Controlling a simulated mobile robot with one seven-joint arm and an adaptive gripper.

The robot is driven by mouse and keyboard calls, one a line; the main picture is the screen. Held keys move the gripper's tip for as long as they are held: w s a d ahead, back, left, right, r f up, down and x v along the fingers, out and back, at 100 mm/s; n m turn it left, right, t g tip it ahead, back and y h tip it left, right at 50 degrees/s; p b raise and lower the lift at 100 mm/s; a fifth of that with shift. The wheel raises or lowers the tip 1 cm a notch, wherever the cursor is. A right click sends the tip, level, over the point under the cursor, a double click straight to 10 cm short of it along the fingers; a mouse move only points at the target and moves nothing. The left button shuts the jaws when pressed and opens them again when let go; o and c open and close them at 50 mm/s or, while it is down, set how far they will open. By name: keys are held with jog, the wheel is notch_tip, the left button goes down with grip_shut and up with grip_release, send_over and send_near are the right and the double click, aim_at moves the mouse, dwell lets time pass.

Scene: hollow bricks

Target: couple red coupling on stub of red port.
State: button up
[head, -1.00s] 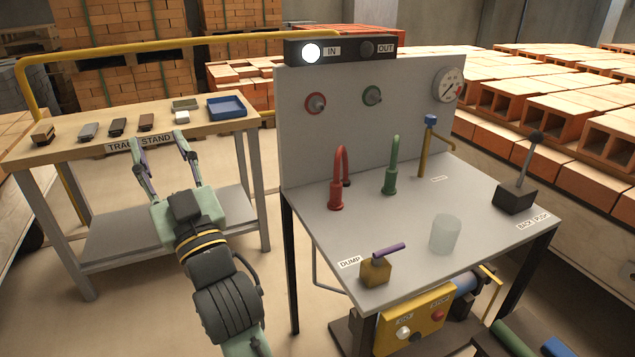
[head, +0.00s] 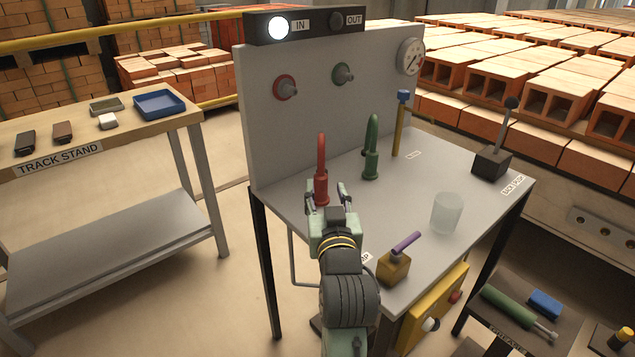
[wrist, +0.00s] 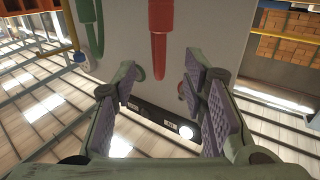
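The red coupling (head: 321,188) stands upright on the grey bench top, with its red hose rising above it. It also shows in the wrist view (wrist: 161,16) at the top centre, in line with the gap between my fingers. My gripper (head: 327,196) is open in front of the coupling, with nothing seen held. Its two padded fingers stand wide apart in the wrist view (wrist: 165,85). The red port (head: 285,87) is on the upright panel, up and left of the coupling, with a grey stub at its centre. Whether a finger touches the coupling I cannot tell.
A green coupling with hose (head: 371,160) stands right of the red one, below a green port (head: 342,73). A yellow post (head: 401,125), black lever (head: 495,150), clear cup (head: 446,213) and purple-handled valve (head: 394,265) stand on the bench. The IN lamp (head: 279,28) is lit.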

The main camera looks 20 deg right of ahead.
aim_at(322, 169)
jog(key=b+x, duration=0.1)
jog(key=x, duration=0.3)
jog(key=shift+r, duration=0.1)
jog(key=shift+p+x, duration=0.6)
jog(key=shift+x, duration=2.45)
jog(key=shift+a, duration=0.1)
jog(key=shift+c, duration=0.3)
grip_shut()
